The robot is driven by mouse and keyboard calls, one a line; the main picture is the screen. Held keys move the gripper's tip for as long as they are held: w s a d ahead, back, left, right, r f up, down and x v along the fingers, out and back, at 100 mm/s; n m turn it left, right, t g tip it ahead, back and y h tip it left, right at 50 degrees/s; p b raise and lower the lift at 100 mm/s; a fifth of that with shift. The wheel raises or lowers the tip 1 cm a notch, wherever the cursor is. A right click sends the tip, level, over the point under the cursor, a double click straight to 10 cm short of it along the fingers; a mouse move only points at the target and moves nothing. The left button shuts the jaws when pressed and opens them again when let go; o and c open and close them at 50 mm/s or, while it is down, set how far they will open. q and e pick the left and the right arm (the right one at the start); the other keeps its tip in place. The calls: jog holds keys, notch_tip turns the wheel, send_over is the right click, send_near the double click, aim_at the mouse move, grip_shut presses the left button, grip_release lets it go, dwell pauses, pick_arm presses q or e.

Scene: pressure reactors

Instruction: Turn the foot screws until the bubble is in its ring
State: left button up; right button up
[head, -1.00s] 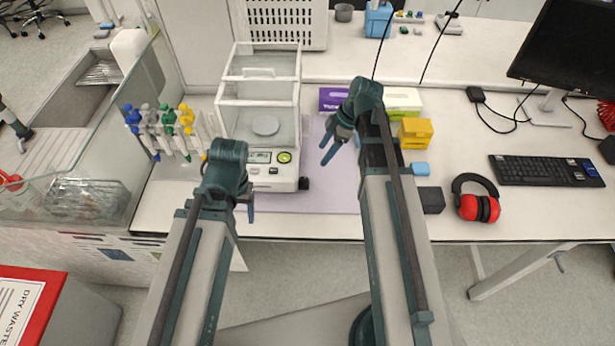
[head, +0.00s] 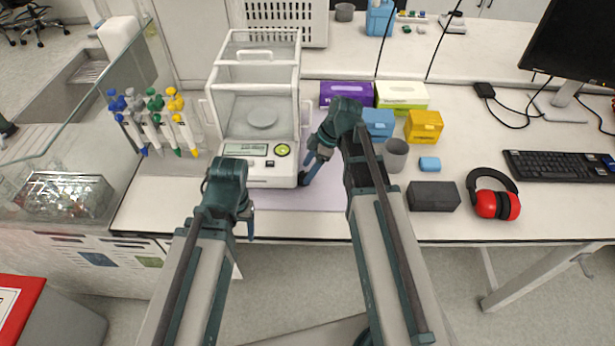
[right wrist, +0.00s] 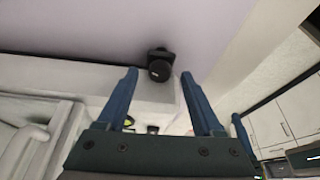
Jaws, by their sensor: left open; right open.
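The white balance (head: 237,172) with a clear draft shield stands on a mauve mat (head: 325,197). A round yellow-green level (head: 282,149) sits on its front panel; it also shows in the right wrist view (right wrist: 125,119). Its bubble is too small to place. A black foot screw (right wrist: 160,66) shows at the balance's front right corner. My right gripper (head: 312,170) is open beside that corner; in the right wrist view its fingers (right wrist: 160,76) lie either side of the screw, without clear contact. My left gripper (head: 248,226) is open and empty in front of the balance, hiding its front left corner.
Pipettes on a stand (head: 158,120) are left of the balance. Purple (head: 345,94) and green (head: 402,95) boxes, a grey cup (head: 395,154), a black box (head: 434,196) and red earmuffs (head: 494,204) are to the right. The mat's front right part is clear.

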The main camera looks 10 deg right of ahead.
jog(key=shift+a+f+b, duration=0.25)
jog(key=shift+f+b, duration=0.05)
jog(key=shift+f, duration=0.3)
grip_shut()
